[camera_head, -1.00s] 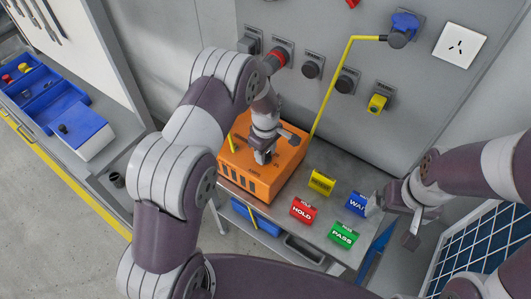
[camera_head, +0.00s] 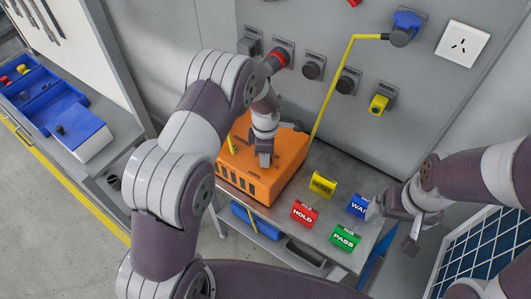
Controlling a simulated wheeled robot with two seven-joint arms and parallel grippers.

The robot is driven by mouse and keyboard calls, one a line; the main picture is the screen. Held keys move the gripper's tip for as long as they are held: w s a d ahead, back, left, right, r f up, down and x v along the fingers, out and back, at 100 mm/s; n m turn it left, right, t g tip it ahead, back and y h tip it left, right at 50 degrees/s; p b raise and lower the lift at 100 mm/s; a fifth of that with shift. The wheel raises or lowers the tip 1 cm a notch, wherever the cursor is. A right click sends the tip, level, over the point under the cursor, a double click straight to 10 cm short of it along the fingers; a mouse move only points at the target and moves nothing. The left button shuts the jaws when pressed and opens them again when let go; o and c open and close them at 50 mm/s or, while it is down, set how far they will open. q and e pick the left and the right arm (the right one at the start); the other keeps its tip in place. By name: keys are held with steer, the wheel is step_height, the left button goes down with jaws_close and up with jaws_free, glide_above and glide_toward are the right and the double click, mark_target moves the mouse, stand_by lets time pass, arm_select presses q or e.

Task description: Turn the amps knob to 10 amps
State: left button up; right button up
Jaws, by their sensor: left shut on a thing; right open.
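An orange test box (camera_head: 283,172) stands on a grey metal bench (camera_head: 325,215) against the wall panel. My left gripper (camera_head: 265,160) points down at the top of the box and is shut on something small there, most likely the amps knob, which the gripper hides. The knob's setting and scale cannot be read. My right gripper (camera_head: 398,222) is open and empty, over the bench's right end beside the blue WAIT sign.
Yellow (camera_head: 322,184), red HOLD (camera_head: 304,214), green PASS (camera_head: 345,237) and blue WAIT (camera_head: 360,206) signs occupy the bench's right part. A yellow cable (camera_head: 331,88) runs from a blue plug (camera_head: 404,27) down behind the box. Several sockets line the panel.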

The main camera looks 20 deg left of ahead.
arm_select(q)
steer(key=shift+w+r, duration=0.1)
stand_by(0.3)
steer(key=o, duration=1.1)
steer(key=shift+c, duration=0.2)
steer(key=shift+r, duration=0.35)
step_height(320, 180, up, 12)
steer(key=b, duration=0.3)
